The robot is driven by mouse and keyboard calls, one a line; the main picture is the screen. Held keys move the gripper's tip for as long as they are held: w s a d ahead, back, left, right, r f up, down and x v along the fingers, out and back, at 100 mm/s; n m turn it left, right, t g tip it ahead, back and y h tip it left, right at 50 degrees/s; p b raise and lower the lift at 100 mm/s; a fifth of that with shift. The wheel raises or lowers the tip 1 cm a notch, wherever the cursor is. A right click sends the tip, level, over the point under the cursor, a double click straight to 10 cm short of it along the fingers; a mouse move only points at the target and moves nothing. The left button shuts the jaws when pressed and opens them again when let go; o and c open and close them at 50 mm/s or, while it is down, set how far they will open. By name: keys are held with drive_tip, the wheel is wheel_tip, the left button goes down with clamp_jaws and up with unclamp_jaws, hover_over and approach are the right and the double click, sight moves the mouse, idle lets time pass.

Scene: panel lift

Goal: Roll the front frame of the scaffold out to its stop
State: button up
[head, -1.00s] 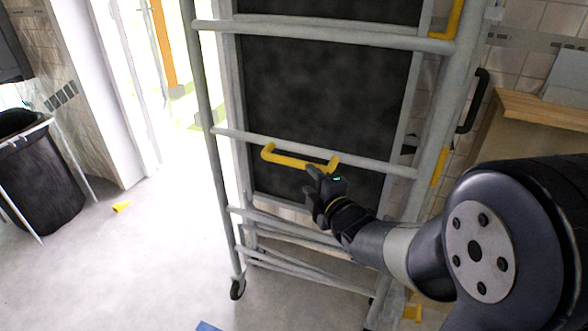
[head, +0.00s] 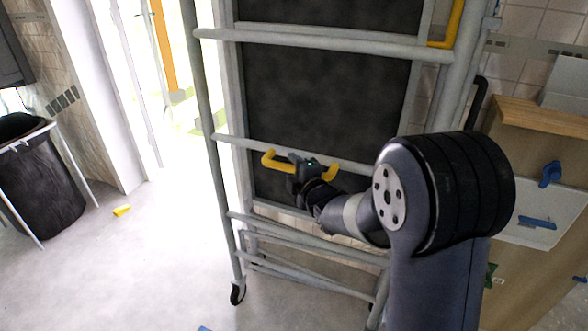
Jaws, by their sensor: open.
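The scaffold's front frame (head: 320,42) is made of grey tubes and stands upright on small wheels, with a caster (head: 237,293) at its lower left. A yellow handle (head: 268,161) is fixed to its middle crossbar. My gripper (head: 296,168) is open at the middle of this handle, in front of or around its bar. I cannot tell whether the fingers touch it. The fingertips are small and partly hidden by the gripper's own body. My arm covers the lower right part of the frame.
A dark panel (head: 320,100) stands behind the frame. A black bin (head: 42,185) stands at the left, with a small yellow piece (head: 121,211) on the floor near it. A wooden cabinet (head: 545,117) is close on the right. The floor left of the frame is mostly clear.

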drive_tip(key=shift+c, duration=0.2)
clamp_jaws()
drive_tip(key=shift+a+f, duration=0.1)
drive_tip(key=shift+f, duration=0.05)
idle(0.3)
